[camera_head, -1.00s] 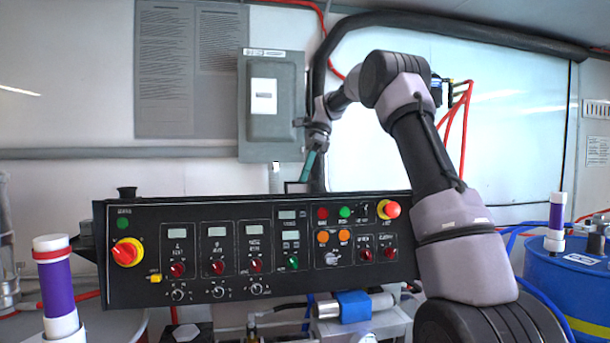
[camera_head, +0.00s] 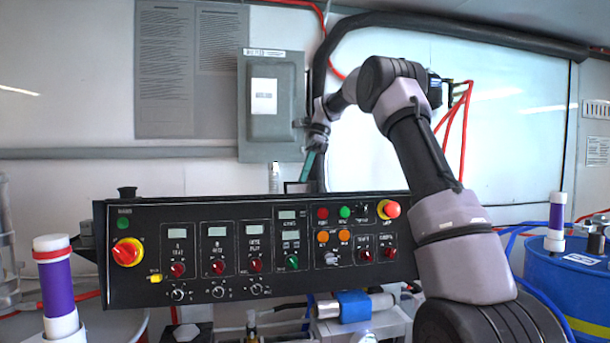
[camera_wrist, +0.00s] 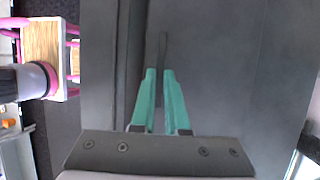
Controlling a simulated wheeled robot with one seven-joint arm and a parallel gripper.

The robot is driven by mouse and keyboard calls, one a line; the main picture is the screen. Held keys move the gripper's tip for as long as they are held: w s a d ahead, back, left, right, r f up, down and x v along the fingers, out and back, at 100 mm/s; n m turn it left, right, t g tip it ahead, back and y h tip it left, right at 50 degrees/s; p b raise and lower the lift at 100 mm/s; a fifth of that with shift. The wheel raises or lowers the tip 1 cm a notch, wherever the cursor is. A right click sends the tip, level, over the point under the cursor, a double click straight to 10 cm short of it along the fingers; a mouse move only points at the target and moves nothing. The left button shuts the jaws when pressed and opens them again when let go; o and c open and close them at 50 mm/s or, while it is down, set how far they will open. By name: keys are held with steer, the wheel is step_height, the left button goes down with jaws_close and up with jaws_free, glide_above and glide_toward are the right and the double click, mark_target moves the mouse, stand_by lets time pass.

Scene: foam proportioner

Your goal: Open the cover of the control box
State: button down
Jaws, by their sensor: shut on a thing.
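The control box (camera_head: 275,105) is a grey box on the back wall, with a white label on its front. Its cover looks shut in the head view. My gripper (camera_head: 306,174) shows there as a teal finger slanting down, just right of and below the box's lower right corner. In the wrist view my gripper (camera_wrist: 158,75) has its two teal fingers close together on a thin dark bar (camera_wrist: 162,48). The bar stands out against a dark grey surface (camera_wrist: 215,60) that fills most of that view. The head view does not show the grip.
A black control panel (camera_head: 150,215) with knobs and buttons stands in front, below the box. A thick black hose (camera_head: 450,30) runs behind my arm. Red cables (camera_head: 465,130) hang at the right. A blue drum (camera_head: 570,285) stands at the lower right.

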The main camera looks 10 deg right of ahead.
steer(key=w, duration=0.5)
steer(key=w+f, duration=0.1)
steer(key=w, duration=0.1)
steer(key=shift+w+f, duration=0.1)
steer(key=shift+w, duration=0.2)
steer(key=c, duration=0.9)
jaws_free()
